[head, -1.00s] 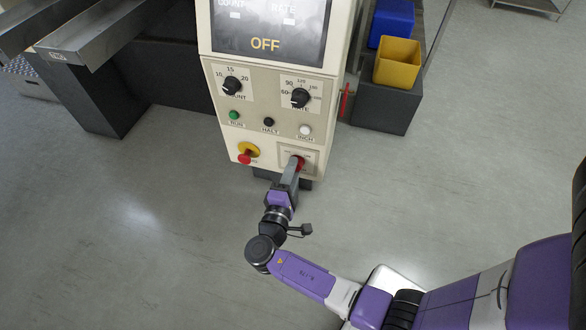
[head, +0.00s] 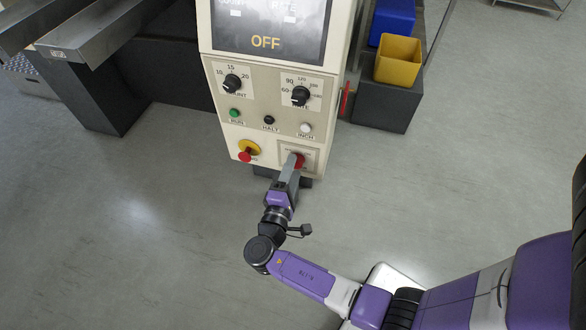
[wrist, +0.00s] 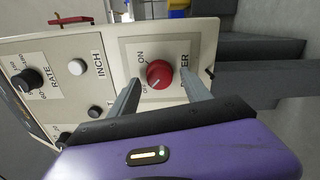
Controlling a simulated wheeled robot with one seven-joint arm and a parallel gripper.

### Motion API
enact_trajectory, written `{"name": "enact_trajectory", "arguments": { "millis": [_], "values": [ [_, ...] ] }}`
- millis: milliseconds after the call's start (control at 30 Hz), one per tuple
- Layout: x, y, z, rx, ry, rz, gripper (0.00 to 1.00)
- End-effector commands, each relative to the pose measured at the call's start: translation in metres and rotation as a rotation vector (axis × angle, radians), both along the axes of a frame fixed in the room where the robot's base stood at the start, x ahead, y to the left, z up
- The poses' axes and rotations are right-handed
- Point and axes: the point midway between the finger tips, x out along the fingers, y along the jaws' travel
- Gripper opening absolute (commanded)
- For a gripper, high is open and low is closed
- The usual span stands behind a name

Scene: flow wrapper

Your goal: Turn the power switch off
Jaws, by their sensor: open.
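The power switch is a red rotary knob (wrist: 160,74) on a pale plate marked ON and POWER, at the lower right of the machine's panel. In the head view the red knob (head: 297,160) shows just past the fingertips. My gripper (head: 292,165) is at the panel's lower right, pointing at the knob. In the wrist view its two grey fingers (wrist: 161,88) are open, one on each side of the knob, with gaps visible between them and it. I cannot tell how far the tips are from the plate. The display (head: 266,30) reads OFF.
A red stop button on a yellow base (head: 246,154) is left of the gripper. RUN, HALT and INCH buttons (head: 269,120) and two black dials (head: 300,96) sit above. Yellow and blue bins (head: 398,60) stand to the right. The floor around the arm is clear.

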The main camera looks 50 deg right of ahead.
Motion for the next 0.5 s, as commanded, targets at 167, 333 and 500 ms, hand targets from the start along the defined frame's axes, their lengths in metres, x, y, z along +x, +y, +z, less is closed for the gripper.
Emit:
{"name": "enact_trajectory", "arguments": {
  "millis": [167,333,500],
  "values": [
    [-0.008,0.027,0.001,0.000,0.001,0.005,0.56],
    [-0.017,0.052,0.000,0.001,0.001,0.006,0.56],
    [-0.023,0.066,0.000,0.000,0.001,0.004,0.56]
  ]
}}
